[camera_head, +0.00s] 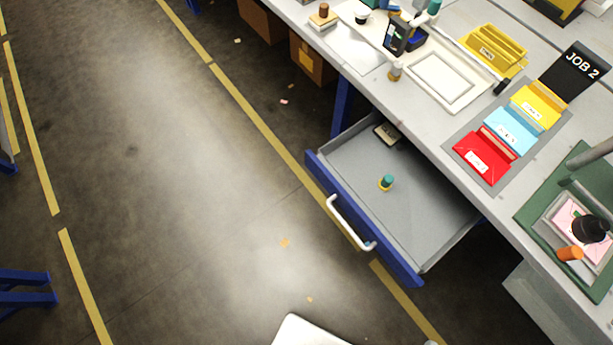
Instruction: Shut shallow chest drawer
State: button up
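The shallow drawer (415,215) is pulled out from under the grey workbench. Its blue front (365,222) carries a white bar handle (350,222) facing the floor aisle. Inside lie a small green-topped, yellow-based item (386,183) and a small dark item with a pale label (387,134) near the far left corner. My gripper does not show in this view.
The bench top (420,120) holds a white tray (445,80), a yellow bin (492,50), red, blue and yellow folders, and a black "JOB 2" sign (575,68). Cardboard boxes (310,62) stand under the bench.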

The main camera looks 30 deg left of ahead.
aim_at(412, 224)
jog(key=k+j, duration=0.1)
jog(key=j, duration=0.15)
jog(key=k+j+u, duration=0.15)
jog(key=j, duration=0.15)
jog(key=j+u, duration=0.6)
jog(key=j, duration=0.25)
